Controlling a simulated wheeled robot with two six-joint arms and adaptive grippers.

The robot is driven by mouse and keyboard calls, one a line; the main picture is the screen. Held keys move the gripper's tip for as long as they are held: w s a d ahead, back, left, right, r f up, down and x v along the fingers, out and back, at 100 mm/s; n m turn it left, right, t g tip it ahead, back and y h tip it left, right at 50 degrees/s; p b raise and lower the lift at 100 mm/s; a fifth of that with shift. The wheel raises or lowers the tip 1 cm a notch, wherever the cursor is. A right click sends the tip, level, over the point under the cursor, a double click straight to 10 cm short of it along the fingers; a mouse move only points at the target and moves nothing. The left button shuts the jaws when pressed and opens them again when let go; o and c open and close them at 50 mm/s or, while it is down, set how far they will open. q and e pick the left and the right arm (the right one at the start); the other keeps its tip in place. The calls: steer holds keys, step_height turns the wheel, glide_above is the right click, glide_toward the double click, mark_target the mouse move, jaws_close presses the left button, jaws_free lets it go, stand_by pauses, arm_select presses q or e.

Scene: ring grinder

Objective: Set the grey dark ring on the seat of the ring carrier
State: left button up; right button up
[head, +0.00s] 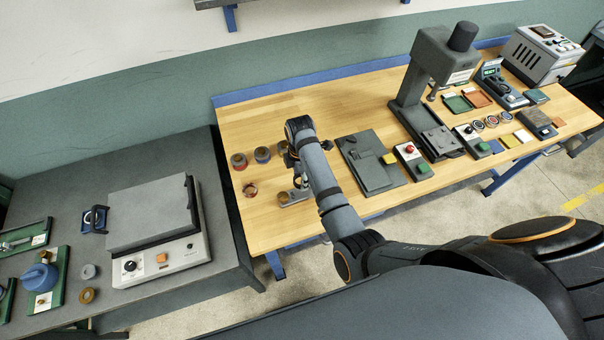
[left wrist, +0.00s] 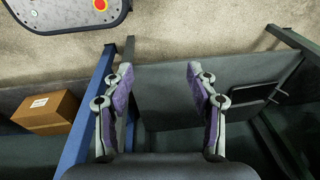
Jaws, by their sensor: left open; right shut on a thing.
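The ring carrier (head: 287,198), a small metal piece with a rounded end, lies near the front left of the wooden bench in the head view. My right gripper (head: 300,184) points down just over it, partly behind my right forearm. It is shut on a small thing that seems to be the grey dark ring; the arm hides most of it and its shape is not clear. I cannot tell whether it touches the seat. My left gripper (left wrist: 158,75) is open and empty in the left wrist view, above the floor and dark furniture.
A dark grey plate fixture (head: 368,165) lies right of my forearm, with a press (head: 430,80) beyond. A cardboard box (left wrist: 45,112) shows in the left wrist view.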

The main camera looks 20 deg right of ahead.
steer(key=f, duration=0.1)
steer(key=s+f, duration=0.1)
steer(key=shift+f, duration=0.4)
steer(key=shift+w+f+b, duration=0.2)
steer(key=shift+f+b, duration=0.3)
steer(key=shift+f, duration=0.8)
steer(key=o, duration=1.3)
arm_select(q)
steer(key=s, duration=0.1)
steer(key=s+f, duration=0.1)
steer(key=s, duration=0.2)
steer(key=shift+f, duration=0.3)
